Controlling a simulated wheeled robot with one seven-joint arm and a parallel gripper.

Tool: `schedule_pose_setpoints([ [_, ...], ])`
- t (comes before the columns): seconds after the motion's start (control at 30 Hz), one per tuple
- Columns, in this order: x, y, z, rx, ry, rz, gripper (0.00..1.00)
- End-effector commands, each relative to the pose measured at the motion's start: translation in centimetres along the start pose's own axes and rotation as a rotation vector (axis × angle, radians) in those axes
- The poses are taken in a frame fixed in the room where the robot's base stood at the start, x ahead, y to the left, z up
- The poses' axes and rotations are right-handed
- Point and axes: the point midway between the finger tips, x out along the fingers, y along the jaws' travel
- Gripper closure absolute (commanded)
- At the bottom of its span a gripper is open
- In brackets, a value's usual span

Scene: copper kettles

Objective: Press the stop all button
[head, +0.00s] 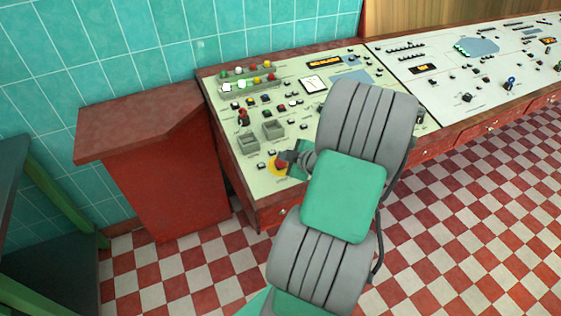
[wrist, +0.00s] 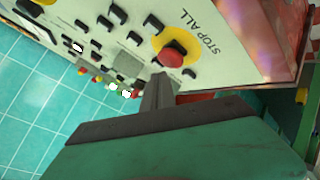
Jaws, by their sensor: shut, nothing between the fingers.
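The stop all button is a red mushroom button (wrist: 171,57) on a yellow round plate, with "STOP ALL" lettering beside it in the wrist view. In the head view the red button (head: 281,164) shows at the front left part of the cream control panel (head: 248,143), partly covered by my gripper. My gripper (head: 291,156) is shut and empty, its tip at or very close to the button. In the wrist view the shut fingers (wrist: 160,82) end just below the button. I cannot tell whether they touch it.
The panel carries several small switches, coloured lamps (head: 250,68), a red-handled lever (head: 243,117) and two grey raised boxes (head: 273,129) near the button. A red cabinet (head: 165,170) stands to the left. The console continues right. The checkered floor (head: 460,220) in front is clear.

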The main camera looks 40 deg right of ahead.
Motion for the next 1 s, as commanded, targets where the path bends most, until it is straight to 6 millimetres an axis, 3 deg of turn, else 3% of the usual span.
schedule_pose_setpoints([
  [1.0,0.56,-0.42,0.44,0.000,0.000,0.000,1.00],
])
